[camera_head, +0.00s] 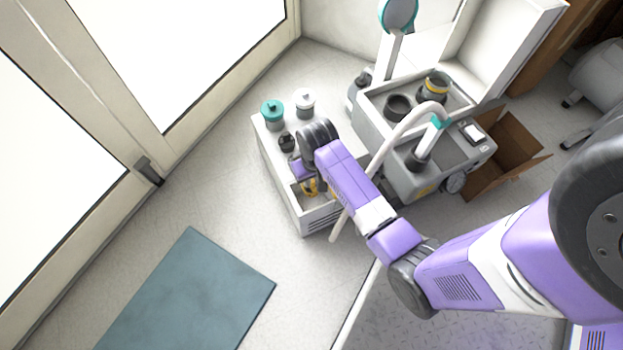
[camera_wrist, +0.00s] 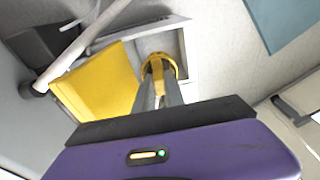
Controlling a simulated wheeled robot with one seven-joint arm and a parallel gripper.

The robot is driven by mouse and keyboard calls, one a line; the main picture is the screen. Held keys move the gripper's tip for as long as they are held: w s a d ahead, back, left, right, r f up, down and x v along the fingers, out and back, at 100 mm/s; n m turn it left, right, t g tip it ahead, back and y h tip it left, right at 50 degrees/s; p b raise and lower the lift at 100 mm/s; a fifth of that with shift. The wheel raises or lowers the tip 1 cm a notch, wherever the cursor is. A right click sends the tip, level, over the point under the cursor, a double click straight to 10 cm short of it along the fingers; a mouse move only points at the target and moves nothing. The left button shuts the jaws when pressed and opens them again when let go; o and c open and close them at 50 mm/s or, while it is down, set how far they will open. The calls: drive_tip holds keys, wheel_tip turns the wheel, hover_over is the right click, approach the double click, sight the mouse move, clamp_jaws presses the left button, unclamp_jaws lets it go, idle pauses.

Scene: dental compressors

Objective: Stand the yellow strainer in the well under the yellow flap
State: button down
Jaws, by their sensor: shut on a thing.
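The yellow strainer shows in the wrist view (camera_wrist: 174,64) as a yellow ring at the ends of my gripper's fingers, and in the head view (camera_head: 311,187) just below my wrist. My gripper (camera_wrist: 161,80) is shut on it. The square, pale well (camera_wrist: 190,45) lies around or just beneath the strainer. I cannot tell whether the strainer touches the well's floor. The yellow flap (camera_wrist: 100,82) stands open beside the well, left of my fingers in the wrist view. My arm hides most of the flap and well in the head view.
The white unit (camera_head: 273,177) carries a teal-lidded jar (camera_head: 272,114), a white-lidded jar (camera_head: 305,103) and a small black fitting (camera_head: 287,142). A grey compressor cart (camera_head: 420,177) with a pale hose (camera_head: 385,146) stands close on the right.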

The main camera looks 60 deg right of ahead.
drive_tip(key=shift+f+p, duration=0.2)
drive_tip(key=shift+p, duration=0.2)
drive_tip(key=shift+f, duration=0.15)
idle(0.4)
drive_tip(key=shift+f+b, duration=1.4)
drive_tip(key=shift+f, duration=1.2)
drive_tip(key=shift+f, duration=0.15)
drive_tip(key=shift+f+b, duration=0.85)
drive_tip(key=shift+f, duration=0.85)
drive_tip(key=c, duration=1.3)
unclamp_jaws()
drive_tip(key=shift+c, duration=0.2)
